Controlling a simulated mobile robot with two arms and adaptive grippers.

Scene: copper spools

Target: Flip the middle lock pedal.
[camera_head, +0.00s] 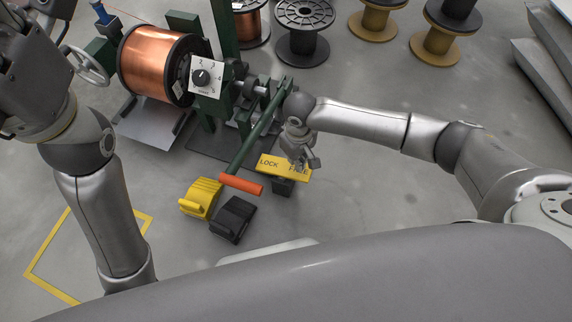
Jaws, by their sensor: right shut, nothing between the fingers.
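The lock pedal is a yellow plate (270,164) marked LOCK on its left and FREE on its right, on a dark block in the middle of the view. My right gripper (301,162) is shut and empty, over the right half of the plate, and covers part of the FREE lettering. I cannot tell whether its fingertips touch the plate. I cannot clearly see which way the plate is tilted. My left arm rises at the left edge; its gripper is not in view.
A green lever with an orange grip (241,184) lies just left of the plate. A yellow pedal (201,197) and a black pedal (232,218) stand in front. A copper spool (155,63) on a green stand and a dial box (206,77) are behind.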

